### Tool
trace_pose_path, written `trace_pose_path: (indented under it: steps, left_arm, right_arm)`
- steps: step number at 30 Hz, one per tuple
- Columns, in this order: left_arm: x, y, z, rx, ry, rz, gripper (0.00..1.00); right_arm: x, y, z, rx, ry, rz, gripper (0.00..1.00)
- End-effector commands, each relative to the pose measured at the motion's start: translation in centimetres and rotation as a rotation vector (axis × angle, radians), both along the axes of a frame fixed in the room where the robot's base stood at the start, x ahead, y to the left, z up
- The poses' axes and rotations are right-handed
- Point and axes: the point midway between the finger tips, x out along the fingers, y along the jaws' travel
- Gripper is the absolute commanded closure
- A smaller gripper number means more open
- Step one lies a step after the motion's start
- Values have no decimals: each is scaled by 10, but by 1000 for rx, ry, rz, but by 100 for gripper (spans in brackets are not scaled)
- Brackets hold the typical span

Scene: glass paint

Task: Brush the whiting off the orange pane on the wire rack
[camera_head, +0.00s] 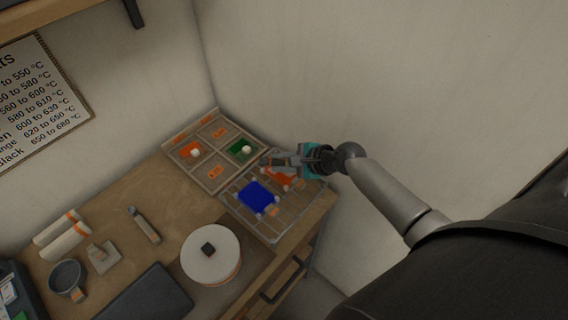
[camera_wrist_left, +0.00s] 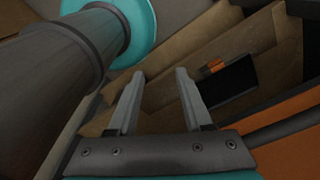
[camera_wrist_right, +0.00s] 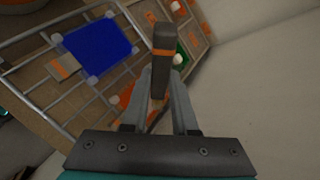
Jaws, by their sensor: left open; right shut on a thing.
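The wire rack (camera_head: 238,213) lies on the right end of the bench. The orange pane (camera_head: 278,179) sits on it, partly hidden under my right gripper (camera_head: 278,161). In the right wrist view only part of the orange pane (camera_wrist_right: 126,97) shows beside the fingers. Whether it carries whiting is too small to tell. My right gripper is shut on a dark brush (camera_wrist_right: 161,62) with an orange band, held over the rack. My left gripper (camera_wrist_left: 158,75) is open and empty in the left wrist view, and is out of the head view.
A blue pane (camera_head: 257,196) is beside the orange one. A divided tray (camera_head: 202,160) with orange and green panes stands behind. A round lidded pot (camera_head: 211,255), a dark slab (camera_head: 152,295) and a sieve (camera_head: 66,277) are nearer. The wall rises close on the right.

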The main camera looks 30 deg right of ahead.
Motion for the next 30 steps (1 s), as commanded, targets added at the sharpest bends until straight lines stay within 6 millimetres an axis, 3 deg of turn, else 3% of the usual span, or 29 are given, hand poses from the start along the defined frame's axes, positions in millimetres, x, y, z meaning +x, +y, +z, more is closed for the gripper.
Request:
trace_pose_path:
  steps: [15, 30]
  left_arm:
    - [0, 0, 0, 0, 0, 0, 50]
    - [0, 0, 0, 0, 0, 0, 50]
  right_arm:
    - [30, 11, -1, 2, 0, 0, 100]
    - [1, 1, 0, 1, -1, 0, 100]
